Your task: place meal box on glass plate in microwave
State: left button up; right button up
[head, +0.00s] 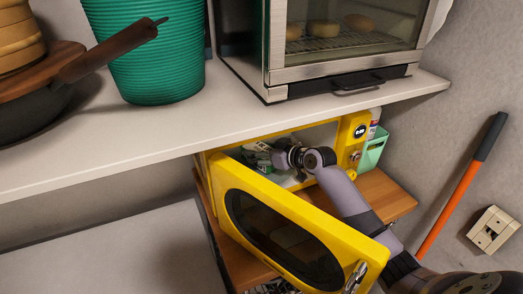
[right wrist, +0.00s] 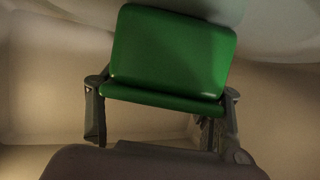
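The yellow microwave (head: 228,151) has its door (head: 360,244) swung open towards me. My right gripper (head: 268,158) reaches inside the cavity. In the right wrist view, a green meal box (right wrist: 172,50) lies between the two fingers of my right gripper (right wrist: 162,95). The fingers are against its two sides near its front edge, and they look shut on it. In the head view the box is mostly hidden by the gripper. A pale curved surface behind the box, perhaps the glass plate (right wrist: 288,42), shows at the upper right. My left gripper is not in view.
The microwave stands on a wooden shelf (head: 387,191) beneath a white counter (head: 120,147). A toaster oven (head: 272,72), a green basket (head: 150,60) and a pan (head: 30,105) stand on the counter. A mint container (head: 371,155) sits at the microwave's right side.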

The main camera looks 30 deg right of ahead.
jog(key=o, duration=0.4)
jog(key=b+v, duration=0.3)
jog(key=v, duration=0.8)
jog(key=shift+f, duration=0.2)
jog(key=shift+s+d+r, duration=0.1)
jog(key=shift+s+r, duration=0.3)
jog(key=shift+s, duration=0.1)
